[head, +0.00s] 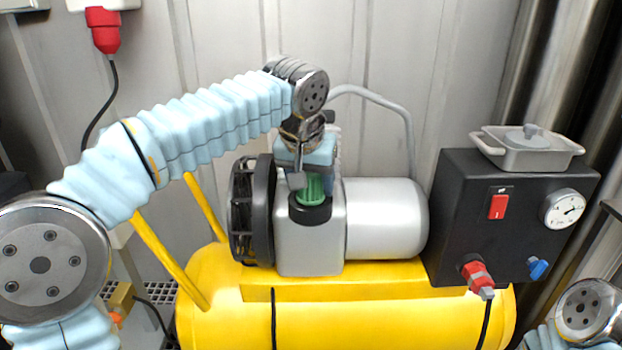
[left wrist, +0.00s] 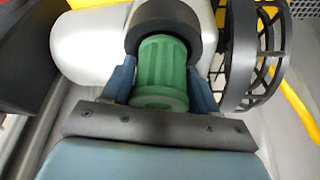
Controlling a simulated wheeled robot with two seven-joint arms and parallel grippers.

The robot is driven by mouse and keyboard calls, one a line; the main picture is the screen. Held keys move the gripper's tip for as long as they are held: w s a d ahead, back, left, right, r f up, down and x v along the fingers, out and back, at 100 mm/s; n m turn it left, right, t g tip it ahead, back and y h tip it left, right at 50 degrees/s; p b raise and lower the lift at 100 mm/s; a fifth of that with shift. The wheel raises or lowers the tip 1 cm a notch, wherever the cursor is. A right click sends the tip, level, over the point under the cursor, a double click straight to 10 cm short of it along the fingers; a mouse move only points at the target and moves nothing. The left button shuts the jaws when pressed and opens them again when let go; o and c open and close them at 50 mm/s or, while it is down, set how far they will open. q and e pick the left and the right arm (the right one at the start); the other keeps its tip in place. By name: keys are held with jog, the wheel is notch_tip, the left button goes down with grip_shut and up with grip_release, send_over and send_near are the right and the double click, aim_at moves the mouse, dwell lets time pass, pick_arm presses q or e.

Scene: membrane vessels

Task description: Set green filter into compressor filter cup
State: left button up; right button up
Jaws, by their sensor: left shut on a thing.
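The green filter (head: 314,190) is a ribbed cylinder at the black filter cup (head: 310,211) on top of the compressor's grey block. My left gripper (head: 311,180) comes down from above and is shut on the filter. In the left wrist view the green filter (left wrist: 163,72) sits between the two blue fingers, and its far end is inside the ring of the black cup (left wrist: 205,22). The near end sticks out of the cup. How deep it sits is hidden. My right gripper is not in view; only part of my right arm shows at the lower right.
The yellow tank (head: 380,325) carries the compressor, with a black fan guard (head: 242,212) left of the cup and a silver motor (head: 388,218) right of it. A black control box (head: 515,230) with a grey lidded dish (head: 528,150) on top stands at the right.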

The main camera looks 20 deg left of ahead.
pick_arm(q)
jog(key=o, duration=1.1)
jog(key=shift+o, duration=0.2)
jog(key=p+v, duration=0.2)
jog(key=v, duration=1.1)
jog(key=shift+s+r+p, duration=0.2)
jog(key=shift+r+p, duration=0.1)
jog(key=shift+p, duration=0.05)
